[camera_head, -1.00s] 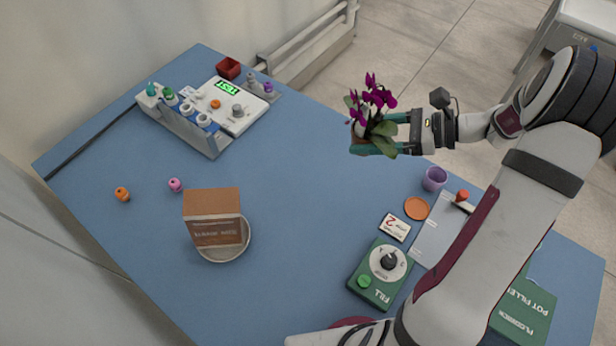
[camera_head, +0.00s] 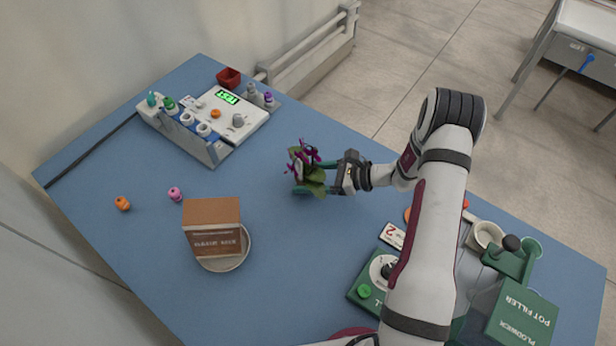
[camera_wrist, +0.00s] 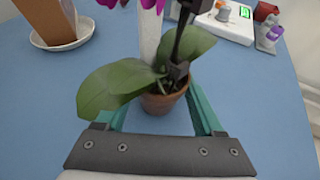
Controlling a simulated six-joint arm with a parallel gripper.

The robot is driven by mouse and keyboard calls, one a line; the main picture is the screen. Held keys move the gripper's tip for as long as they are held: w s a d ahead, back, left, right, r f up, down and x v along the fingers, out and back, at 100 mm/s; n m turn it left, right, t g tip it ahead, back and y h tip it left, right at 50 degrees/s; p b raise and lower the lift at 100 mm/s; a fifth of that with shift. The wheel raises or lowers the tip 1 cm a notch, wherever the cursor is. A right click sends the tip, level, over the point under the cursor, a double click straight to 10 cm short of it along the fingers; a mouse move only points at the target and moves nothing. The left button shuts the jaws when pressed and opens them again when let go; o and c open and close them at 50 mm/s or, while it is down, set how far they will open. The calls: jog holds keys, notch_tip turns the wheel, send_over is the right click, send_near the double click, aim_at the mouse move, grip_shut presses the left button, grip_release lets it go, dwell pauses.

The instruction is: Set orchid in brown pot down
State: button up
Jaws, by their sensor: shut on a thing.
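The orchid (camera_head: 308,160) has purple flowers and green leaves and stands roughly upright over the middle of the blue table (camera_head: 290,260). Its brown pot (camera_wrist: 163,103) shows in the wrist view below the leaves; in the head view it is mostly hidden. My gripper (camera_head: 308,189) has its green fingers on either side of the pot and is shut on it. Leaves hide part of the grip in the wrist view (camera_wrist: 160,98). I cannot tell whether the pot's base touches the table.
A scale (camera_head: 240,108) and a tube rack (camera_head: 192,142) are at the back. A green dial box (camera_head: 363,292) and a pot filler (camera_head: 522,315) are at the right. Table around the orchid is clear.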

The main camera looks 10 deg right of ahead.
jog(key=shift+f, duration=0.2)
jog(key=shift+f, duration=0.1)
jog(key=o, duration=1.5)
